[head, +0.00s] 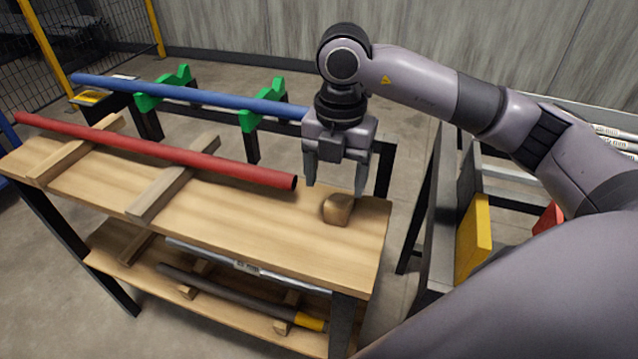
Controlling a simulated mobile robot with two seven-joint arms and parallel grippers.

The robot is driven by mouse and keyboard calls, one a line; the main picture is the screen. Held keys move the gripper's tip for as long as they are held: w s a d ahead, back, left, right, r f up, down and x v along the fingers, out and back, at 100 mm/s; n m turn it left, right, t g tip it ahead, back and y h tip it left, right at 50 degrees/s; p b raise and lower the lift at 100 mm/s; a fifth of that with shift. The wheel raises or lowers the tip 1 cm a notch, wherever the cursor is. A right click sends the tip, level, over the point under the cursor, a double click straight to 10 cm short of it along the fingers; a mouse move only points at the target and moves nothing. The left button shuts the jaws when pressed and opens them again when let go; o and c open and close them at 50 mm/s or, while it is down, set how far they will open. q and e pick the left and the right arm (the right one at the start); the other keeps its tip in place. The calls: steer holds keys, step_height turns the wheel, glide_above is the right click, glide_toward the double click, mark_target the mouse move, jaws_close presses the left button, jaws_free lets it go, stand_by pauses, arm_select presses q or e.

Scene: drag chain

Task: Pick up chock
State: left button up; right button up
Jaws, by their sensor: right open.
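A small brown, rounded block, which looks like the chock (338,208), sits on the wooden table top (250,222) near its right end. It lies just right of the open end of the red pipe (170,152). My right gripper (335,190) hangs pointing down above and slightly behind the block. My left gripper is not in view.
The red pipe rests on two wooden crosspieces (172,178). A blue pipe (200,94) lies on green holders (249,120) behind the table. A lower shelf holds a dark pipe (235,298). A rack with a yellow panel (474,240) stands at the right.

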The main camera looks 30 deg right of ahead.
mark_target(339, 200)
steer(key=shift+w+d, duration=0.25)
steer(key=shift+w, duration=0.15)
steer(key=shift+w+d+f, duration=0.1)
steer(key=shift+w+f, duration=0.05)
steer(key=shift+f, duration=0.15)
steer(key=f, duration=0.5)
steer(key=shift+s+d+f, duration=0.15)
steer(key=shift+s+d, duration=0.2)
steer(key=shift+s, duration=0.05)
steer(key=shift+f, duration=0.55)
steer(key=c, duration=1.1)
